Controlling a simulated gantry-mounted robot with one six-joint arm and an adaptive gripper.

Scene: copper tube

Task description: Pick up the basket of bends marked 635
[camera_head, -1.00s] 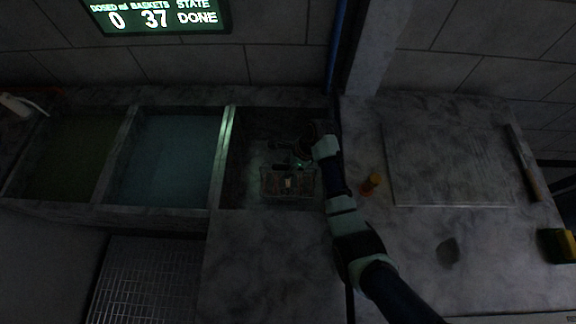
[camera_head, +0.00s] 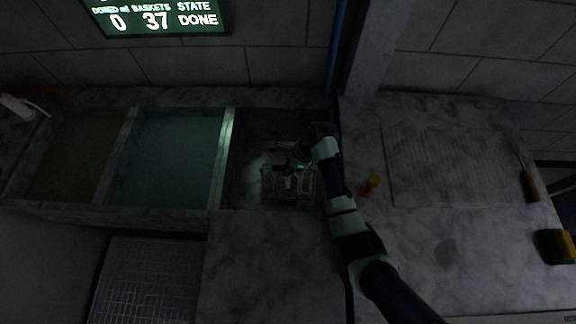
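One wire basket (camera_head: 268,188) with copper-coloured pieces in it stands in the dark right-hand bay of the basin. The marking on it is too small and dark to read. My gripper (camera_head: 291,170) is over this basket, close to its upper edge, with the arm reaching in from the lower right. The fingers are dark and overlap the basket's top, so I cannot tell whether they touch it or are open or shut.
Two bays with liquid lie left: a murky green one (camera_head: 75,155) and a blue-grey one (camera_head: 175,155), split by raised walls. A ribbed board (camera_head: 450,165), a brush-like tool (camera_head: 528,180) and a yellow-black block (camera_head: 555,246) lie farther right. A lit display (camera_head: 157,17) reads 0, 37, DONE.

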